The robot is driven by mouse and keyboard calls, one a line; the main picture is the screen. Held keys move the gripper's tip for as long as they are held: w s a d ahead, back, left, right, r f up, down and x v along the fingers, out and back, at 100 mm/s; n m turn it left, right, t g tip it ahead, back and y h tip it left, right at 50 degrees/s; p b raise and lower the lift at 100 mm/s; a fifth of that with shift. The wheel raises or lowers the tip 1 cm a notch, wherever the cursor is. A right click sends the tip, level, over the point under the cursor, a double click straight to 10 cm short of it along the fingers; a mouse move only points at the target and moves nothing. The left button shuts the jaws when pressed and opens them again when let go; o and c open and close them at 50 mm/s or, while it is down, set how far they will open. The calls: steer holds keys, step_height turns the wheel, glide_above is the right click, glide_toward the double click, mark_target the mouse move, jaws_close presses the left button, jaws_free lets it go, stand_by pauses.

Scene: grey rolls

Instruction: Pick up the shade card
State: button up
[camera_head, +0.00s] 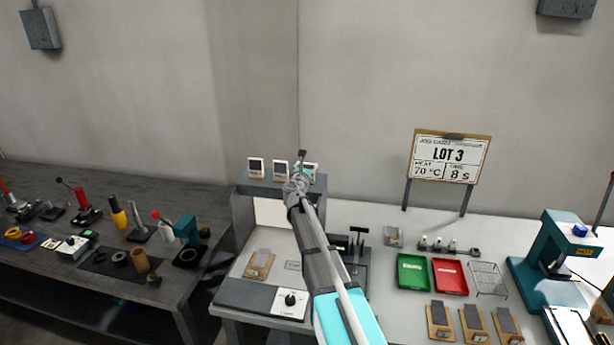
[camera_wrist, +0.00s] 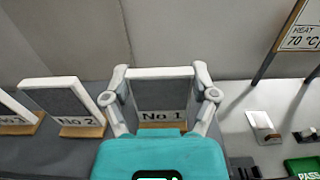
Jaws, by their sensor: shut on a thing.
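Three shade cards stand in a row on a grey shelf (camera_head: 243,186). In the wrist view the card marked No 1 (camera_wrist: 163,93) is upright, dark grey with a white border. My gripper (camera_wrist: 160,80) is shut on it, one finger against each side edge. The card No 2 (camera_wrist: 62,103) and the card No 3 (camera_wrist: 14,112) stand to its left on wooden feet. In the head view my gripper (camera_head: 299,182) is at the right end of the row and partly hides card No 1.
A sign reading LOT 3 (camera_head: 449,156) stands on posts to the right. A green tray (camera_head: 412,272), a red tray (camera_head: 450,277) and a wire basket (camera_head: 487,278) lie on the white bench. A teal press (camera_head: 545,254) is at far right. The wall is close behind the shelf.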

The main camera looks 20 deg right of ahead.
steer(key=shift+r, duration=0.2)
step_height(320, 180, up, 3)
steer(key=p, duration=0.3)
steer(key=s+a+r+p, duration=0.2)
steer(key=s+r+p, duration=0.7)
steer(key=s, duration=0.5)
steer(key=shift+r+p, duration=0.35)
steer(key=shift+p, duration=0.15)
steer(key=shift+w+a, duration=0.1)
step_height(320, 180, down, 9)
steer(key=b, duration=0.9)
stand_by(0.4)
